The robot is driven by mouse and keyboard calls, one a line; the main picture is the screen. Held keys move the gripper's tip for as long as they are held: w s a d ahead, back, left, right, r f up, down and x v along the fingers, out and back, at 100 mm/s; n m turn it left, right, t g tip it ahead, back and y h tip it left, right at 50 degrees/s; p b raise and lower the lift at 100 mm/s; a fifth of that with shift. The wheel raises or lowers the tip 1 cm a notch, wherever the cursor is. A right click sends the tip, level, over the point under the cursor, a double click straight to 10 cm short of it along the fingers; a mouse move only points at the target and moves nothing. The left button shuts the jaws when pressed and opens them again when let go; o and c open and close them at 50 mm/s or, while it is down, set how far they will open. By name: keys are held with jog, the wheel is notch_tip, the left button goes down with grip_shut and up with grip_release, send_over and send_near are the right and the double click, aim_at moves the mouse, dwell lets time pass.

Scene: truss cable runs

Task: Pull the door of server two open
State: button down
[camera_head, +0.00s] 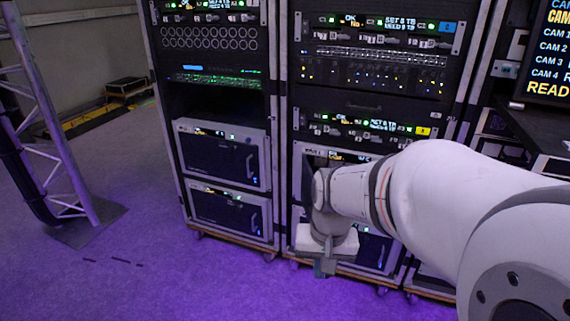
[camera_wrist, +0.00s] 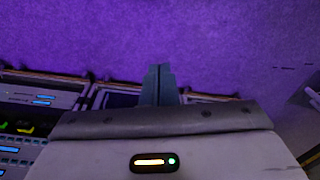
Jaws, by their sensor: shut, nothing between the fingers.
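Several server units with dark doors and pale frames sit low in two racks in the head view. The left rack holds an upper unit (camera_head: 215,158) and a lower unit (camera_head: 222,212), each with a handle on its right side. The right rack holds units largely hidden behind my arm, including a lower one (camera_head: 376,252). I cannot read which is server two. The doors I can see look shut. My gripper (camera_head: 321,269) points down in front of the right rack's lower part. Its fingers are together and empty in the wrist view (camera_wrist: 159,72).
A truss (camera_head: 62,150) stands on a base plate at the left. Purple floor (camera_head: 150,260) lies clear in front of the left rack. The racks stand on wheeled bases. A desk and a monitor (camera_head: 556,50) are at the right.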

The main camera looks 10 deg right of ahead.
jog(key=w+d+r+m+y+p, duration=0.1)
jog(key=w+d+r+m+p, duration=0.6)
jog(key=w+p, duration=0.2)
jog(key=w+d+m+y+p, duration=0.1)
jog(key=w+d+m+p, duration=0.6)
jog(key=d, duration=0.4)
jog(key=a+f+m, duration=0.1)
jog(key=a+f, duration=0.5)
jog(key=f, duration=0.4)
jog(key=shift+s+a+f+m, duration=0.15)
jog(key=shift+s+f+m, duration=0.05)
jog(key=shift+s+m, duration=0.1)
